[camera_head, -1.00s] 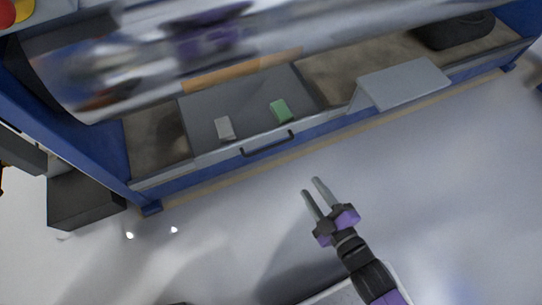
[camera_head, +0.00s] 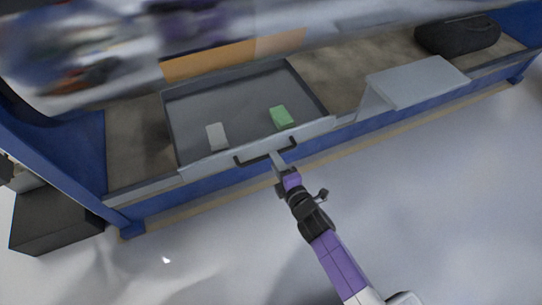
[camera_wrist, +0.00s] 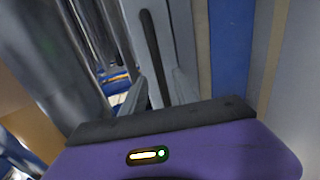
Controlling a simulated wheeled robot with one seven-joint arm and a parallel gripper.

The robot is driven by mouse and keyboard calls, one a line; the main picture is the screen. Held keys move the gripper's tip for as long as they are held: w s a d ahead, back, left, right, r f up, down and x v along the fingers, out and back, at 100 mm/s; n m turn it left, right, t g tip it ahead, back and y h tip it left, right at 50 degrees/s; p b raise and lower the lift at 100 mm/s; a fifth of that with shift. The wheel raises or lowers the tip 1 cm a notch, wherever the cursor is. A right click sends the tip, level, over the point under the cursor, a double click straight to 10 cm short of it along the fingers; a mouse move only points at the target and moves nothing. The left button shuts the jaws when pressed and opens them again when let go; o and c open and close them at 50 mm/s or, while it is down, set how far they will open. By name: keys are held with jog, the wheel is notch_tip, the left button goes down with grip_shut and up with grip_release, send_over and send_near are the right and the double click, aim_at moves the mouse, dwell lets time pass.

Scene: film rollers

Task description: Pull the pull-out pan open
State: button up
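The pull-out pan (camera_head: 240,105) is a grey shallow tray in the lower shelf of the blue frame, about level with the shelf's front edge. A small grey block (camera_head: 217,137) and a green block (camera_head: 282,117) lie in it. A black bar handle (camera_head: 245,162) is on its front. My gripper (camera_head: 278,158) is at the right half of the handle, its fingertips partly hidden. In the wrist view the two fingers stand apart, and one end of the dark handle (camera_wrist: 150,45) lies between or just beyond them. Contact cannot be told.
A raised grey plate (camera_head: 415,82) stands right of the pan. A black object (camera_head: 458,35) lies farther right on the shelf. A dark box (camera_head: 55,215) stands by the frame's left post. A blurred roller (camera_head: 200,35) spans above the pan. The pale floor in front is clear.

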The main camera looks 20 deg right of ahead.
jog(key=shift+x, duration=2.2)
grip_shut()
